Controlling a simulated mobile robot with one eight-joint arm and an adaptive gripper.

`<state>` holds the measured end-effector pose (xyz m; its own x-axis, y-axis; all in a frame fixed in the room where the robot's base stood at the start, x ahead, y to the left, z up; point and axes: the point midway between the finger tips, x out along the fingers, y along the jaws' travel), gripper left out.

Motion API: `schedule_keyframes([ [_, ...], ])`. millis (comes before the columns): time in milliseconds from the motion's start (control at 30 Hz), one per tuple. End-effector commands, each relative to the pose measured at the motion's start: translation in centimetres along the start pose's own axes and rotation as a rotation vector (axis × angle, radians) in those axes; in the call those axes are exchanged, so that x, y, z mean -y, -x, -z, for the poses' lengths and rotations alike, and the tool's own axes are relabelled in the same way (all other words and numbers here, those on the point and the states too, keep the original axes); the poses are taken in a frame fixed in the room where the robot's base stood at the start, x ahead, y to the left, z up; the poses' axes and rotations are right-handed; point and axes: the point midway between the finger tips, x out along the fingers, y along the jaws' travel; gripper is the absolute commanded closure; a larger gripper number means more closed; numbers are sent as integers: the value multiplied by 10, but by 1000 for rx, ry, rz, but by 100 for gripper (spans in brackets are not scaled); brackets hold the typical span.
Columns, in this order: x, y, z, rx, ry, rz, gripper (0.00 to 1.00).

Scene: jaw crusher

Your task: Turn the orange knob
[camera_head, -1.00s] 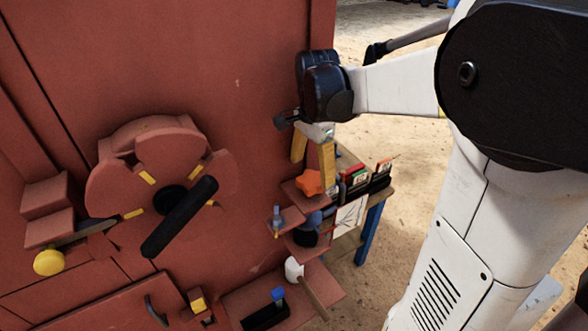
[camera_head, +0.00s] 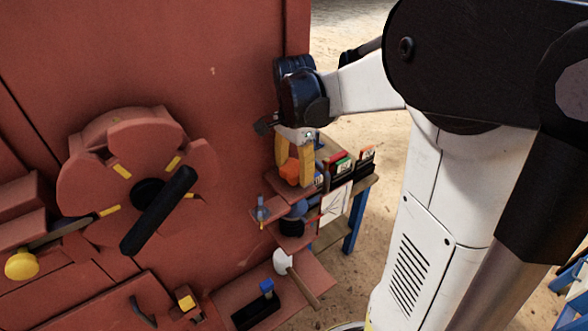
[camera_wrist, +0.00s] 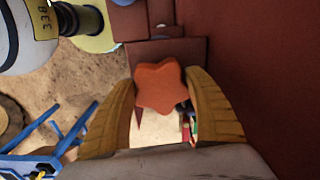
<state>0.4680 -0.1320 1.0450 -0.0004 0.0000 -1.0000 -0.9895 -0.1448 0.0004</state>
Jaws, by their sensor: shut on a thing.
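The orange knob (camera_head: 290,171) is star-shaped and sits on a small red-brown shelf on the right edge of the machine. My gripper (camera_head: 293,166) reaches down from above with its yellow fingers on either side of the knob. In the wrist view the orange knob (camera_wrist: 160,87) lies between the two curved yellow fingers of my gripper (camera_wrist: 162,95). The gripper is shut on the knob. Its exact contact points are partly hidden in the head view.
A large red-brown machine panel carries a wheel with a black handle (camera_head: 158,210) and a yellow knob (camera_head: 22,264). Below are a white-headed mallet (camera_head: 283,262) and a blue-topped black piece (camera_head: 266,287). A table with books (camera_head: 341,165) stands behind the knob.

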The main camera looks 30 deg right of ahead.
Motion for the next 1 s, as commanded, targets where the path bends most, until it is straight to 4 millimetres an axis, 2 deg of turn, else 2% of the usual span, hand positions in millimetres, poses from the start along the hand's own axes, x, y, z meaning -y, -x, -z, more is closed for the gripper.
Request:
schedule_keyframes([
  [367, 0, 2, 0, 0, 161, 0, 68],
  [1000, -2, 2, 2, 0, 757, 1, 68],
])
